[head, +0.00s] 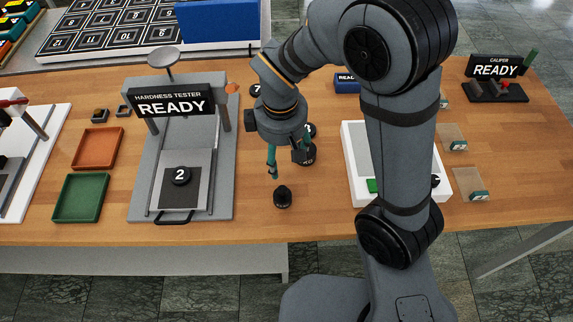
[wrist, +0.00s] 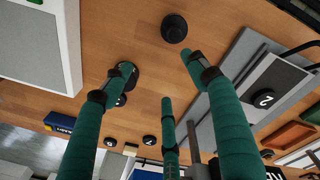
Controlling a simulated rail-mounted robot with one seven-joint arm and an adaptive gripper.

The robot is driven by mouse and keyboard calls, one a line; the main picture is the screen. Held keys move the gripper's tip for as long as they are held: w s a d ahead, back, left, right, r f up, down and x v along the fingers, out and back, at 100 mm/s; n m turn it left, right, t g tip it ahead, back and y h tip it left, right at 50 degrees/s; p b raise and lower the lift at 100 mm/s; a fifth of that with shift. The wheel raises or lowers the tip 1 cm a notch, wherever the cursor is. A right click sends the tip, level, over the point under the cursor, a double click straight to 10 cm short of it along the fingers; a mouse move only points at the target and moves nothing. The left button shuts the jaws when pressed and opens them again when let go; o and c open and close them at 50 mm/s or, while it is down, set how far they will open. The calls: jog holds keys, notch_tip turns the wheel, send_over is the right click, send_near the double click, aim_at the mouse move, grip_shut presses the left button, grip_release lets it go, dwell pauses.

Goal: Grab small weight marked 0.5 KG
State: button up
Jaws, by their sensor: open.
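A small black weight (head: 282,197) with a knob top stands alone near the front of the wooden table; I cannot read a mark on it. It also shows at the top of the wrist view (wrist: 174,27). A larger black weight (head: 308,158) with partly hidden white lettering stands behind it to the right. My gripper (head: 286,165) hangs above the table, its green fingers apart and nothing between them. In the wrist view the left fingertip overlaps a dark weight (wrist: 130,82), while the small weight lies beyond the right fingertip. I cannot make out a 0.5 KG mark.
The hardness tester (head: 180,150), with a black disc marked 2 (head: 181,176), stands to the left. A white device (head: 356,190) stands to the right, partly hidden by my arm. Orange (head: 98,148) and green (head: 81,197) trays lie far left. More black pieces stand behind my gripper.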

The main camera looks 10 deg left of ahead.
aim_at(282, 188)
jog(key=shift+m+g, duration=0.4)
jog(key=shift+g, duration=0.2)
jog(key=s, duration=0.2)
jog(key=s+f, duration=0.1)
jog(key=s, duration=0.1)
jog(key=shift+s, duration=0.15)
notch_tip(282, 188, down, 4)
jog(key=shift+d, duration=0.1)
jog(key=shift+f, duration=3)
jog(key=shift+c, duration=1.3)
jog(key=shift+a, duration=0.2)
grip_shut()
